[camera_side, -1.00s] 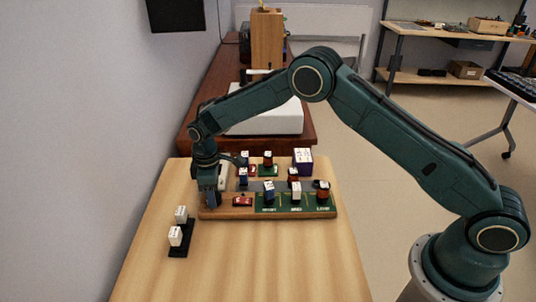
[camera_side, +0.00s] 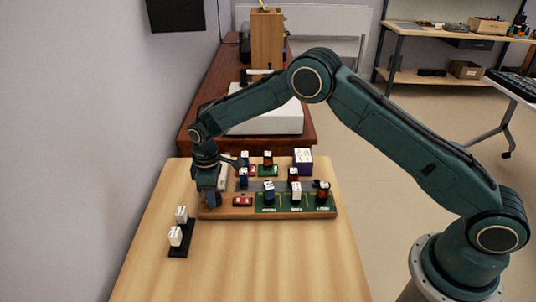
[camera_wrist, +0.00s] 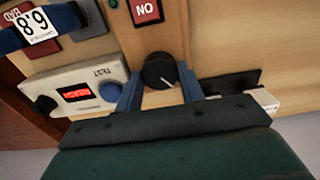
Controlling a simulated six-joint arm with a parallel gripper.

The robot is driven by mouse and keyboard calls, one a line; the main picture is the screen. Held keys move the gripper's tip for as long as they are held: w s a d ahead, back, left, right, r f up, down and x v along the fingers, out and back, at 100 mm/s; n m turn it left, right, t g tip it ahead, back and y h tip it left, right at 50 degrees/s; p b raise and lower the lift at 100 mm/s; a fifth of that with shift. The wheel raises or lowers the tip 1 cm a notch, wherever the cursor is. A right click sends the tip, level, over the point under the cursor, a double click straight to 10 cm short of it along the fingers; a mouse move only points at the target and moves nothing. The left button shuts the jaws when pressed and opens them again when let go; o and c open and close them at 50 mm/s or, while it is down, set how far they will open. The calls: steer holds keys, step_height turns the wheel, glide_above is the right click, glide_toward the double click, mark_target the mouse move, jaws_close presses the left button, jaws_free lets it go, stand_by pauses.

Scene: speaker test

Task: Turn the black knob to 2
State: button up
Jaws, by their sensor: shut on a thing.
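The black knob (camera_wrist: 159,70) shows in the wrist view on the light wooden board (camera_wrist: 205,48). A pale pointer line on it points down and to the right. My gripper (camera_wrist: 160,78) has its two blue fingers on either side of the knob and is shut on it. In the side view my gripper (camera_side: 208,197) is low at the left end of the board, and it hides the knob there. Any numbers around the knob cannot be read.
A white tester (camera_wrist: 85,82) with a red display, a blue knob and a black knob sits beside my gripper. Several labelled blocks stand on the board. A black strip (camera_side: 181,240) holds two white blocks.

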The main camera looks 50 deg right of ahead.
steer(key=m, duration=0.7)
stand_by(0.3)
stand_by(0.4)
steer(key=o, duration=0.7)
step_height(320, 180, up, 14)
stand_by(0.5)
